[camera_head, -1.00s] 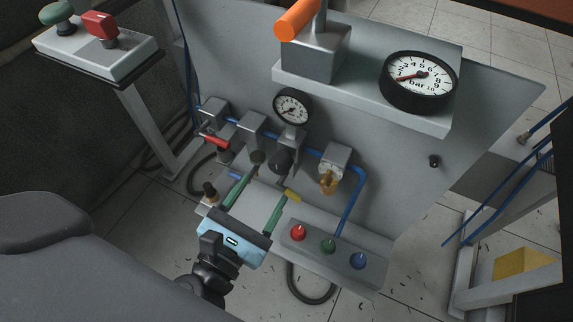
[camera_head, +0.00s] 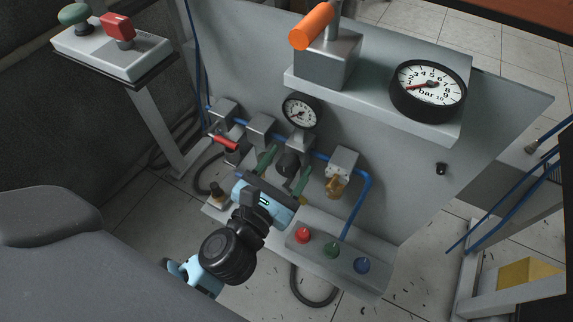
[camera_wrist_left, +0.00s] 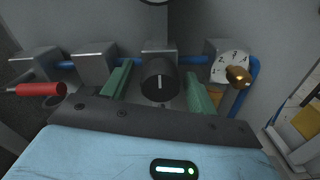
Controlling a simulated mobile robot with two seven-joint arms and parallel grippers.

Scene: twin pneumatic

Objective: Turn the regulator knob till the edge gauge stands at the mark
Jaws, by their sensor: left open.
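The black regulator knob (camera_head: 286,163) sits below a small round gauge (camera_head: 301,110) on the grey panel. In the left wrist view the knob (camera_wrist_left: 160,80) shows a pale line pointing straight up. My left gripper (camera_head: 285,167) is open, with one green finger on each side of the knob. In the left wrist view a gap shows between the knob and both fingers. The large bar gauge (camera_head: 428,91) stands at the right end of the shelf. A red line on its dial points left, to the low numbers. Its target mark is too small to tell. My right gripper is out of view.
A red-handled valve (camera_head: 225,141) is left of the knob, a brass fitting (camera_head: 337,187) right of it. Blue tubing (camera_head: 358,205) runs along the panel.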

